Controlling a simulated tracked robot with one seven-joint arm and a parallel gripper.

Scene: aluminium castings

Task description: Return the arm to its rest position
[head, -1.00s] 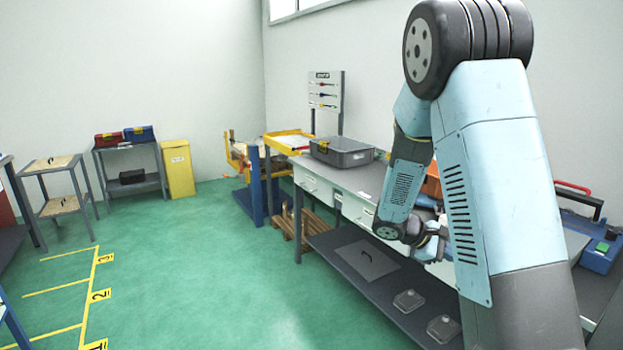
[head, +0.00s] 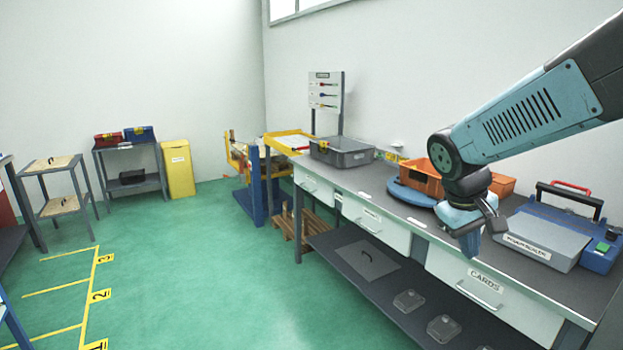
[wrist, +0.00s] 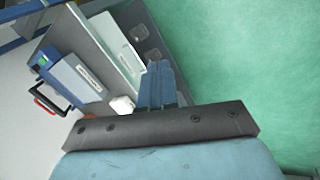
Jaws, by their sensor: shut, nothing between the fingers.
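My gripper (head: 470,242) hangs at the end of my blue arm in the head view, pointing down in front of the bench's front edge. In the wrist view its blue fingers (wrist: 160,85) are together with nothing between them. My arm enters the head view from the upper right and slopes down to the left, above the right part of the bench (head: 400,212). My gripper is apart from the objects on the bench.
On the bench are a grey bin (head: 342,153), an orange crate (head: 420,177), a blue round base (head: 412,194) and a blue case (head: 600,252) with a grey labelled box (head: 540,241) beside it. Drawers (head: 480,285) face the open green floor (head: 200,270).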

